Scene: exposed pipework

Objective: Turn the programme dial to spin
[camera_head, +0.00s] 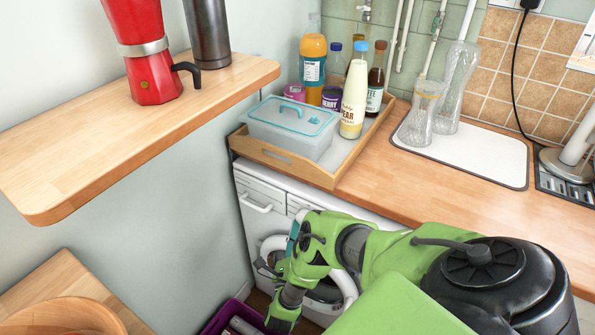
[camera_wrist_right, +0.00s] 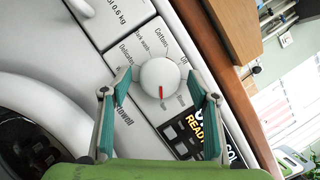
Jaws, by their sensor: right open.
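The white round programme dial (camera_wrist_right: 160,77) sits on the washing machine's white control panel, with printed labels around it. A red mark on the dial points down in the right wrist view, at the label that seems to read "Spin". My right gripper (camera_wrist_right: 160,73) is open, with one teal-padded finger on either side of the dial. Small gaps seem to show between the fingertips and the dial. In the head view the washing machine (camera_head: 262,203) stands under the counter, and my right arm hides the dial. My left gripper is in neither view.
A dark display with lit text (camera_wrist_right: 203,133) lies beside the dial. Above the machine, a wooden tray (camera_head: 262,153) with a lidded box and several bottles overhangs the counter edge. A wooden shelf (camera_head: 110,150) is at left. A purple crate (camera_head: 228,318) is on the floor.

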